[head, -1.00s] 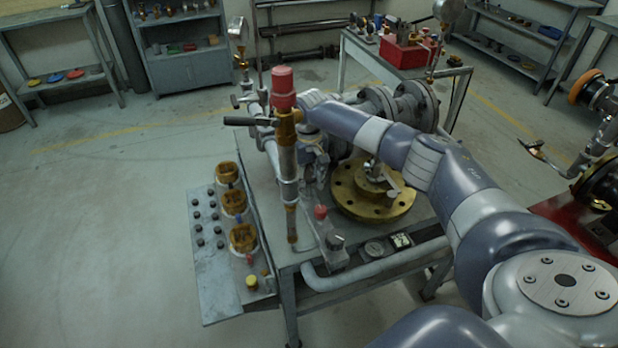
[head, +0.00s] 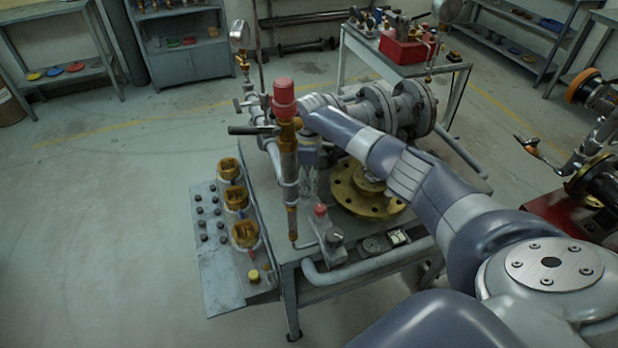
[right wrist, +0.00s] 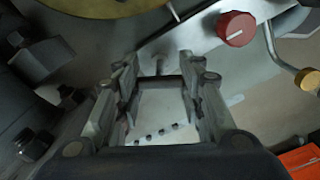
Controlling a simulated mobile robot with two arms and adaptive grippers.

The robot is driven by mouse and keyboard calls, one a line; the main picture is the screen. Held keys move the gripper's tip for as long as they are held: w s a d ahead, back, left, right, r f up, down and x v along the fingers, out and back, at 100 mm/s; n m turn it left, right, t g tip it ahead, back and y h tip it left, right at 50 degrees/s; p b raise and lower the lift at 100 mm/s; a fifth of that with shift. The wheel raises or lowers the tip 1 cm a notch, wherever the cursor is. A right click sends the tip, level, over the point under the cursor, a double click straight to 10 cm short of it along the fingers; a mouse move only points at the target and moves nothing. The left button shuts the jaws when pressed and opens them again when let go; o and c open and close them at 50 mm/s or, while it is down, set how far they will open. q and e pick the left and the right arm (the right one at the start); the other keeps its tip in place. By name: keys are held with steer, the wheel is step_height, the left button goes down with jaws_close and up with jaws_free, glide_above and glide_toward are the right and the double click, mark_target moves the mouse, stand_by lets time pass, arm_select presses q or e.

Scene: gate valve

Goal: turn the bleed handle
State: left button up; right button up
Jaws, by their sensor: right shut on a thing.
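The bleed handle appears to be the dark crossbar on a short stem (right wrist: 158,82) between my right fingertips in the right wrist view. My right gripper (right wrist: 162,90) is shut on it, one finger at each end of the bar. In the head view my right gripper (head: 309,182) points down just right of the upright brass and grey relief pipe (head: 290,165), between it and the brass flange (head: 355,200). The handle itself is hidden there by the pipe and gripper. My left gripper is in neither view.
A red-capped valve top (head: 284,98) and a black lever (head: 252,130) stand close left of my right arm. A red knob (right wrist: 236,28) is near the fingers. A side panel (head: 222,285) holds several brass fittings. Floor on the left is clear.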

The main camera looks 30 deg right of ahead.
steer(key=shift+n, duration=2.1)
steer(key=o, duration=1.1)
steer(key=shift+r, duration=0.15)
step_height(320, 180, up, 12)
steer(key=shift+f, duration=0.1)
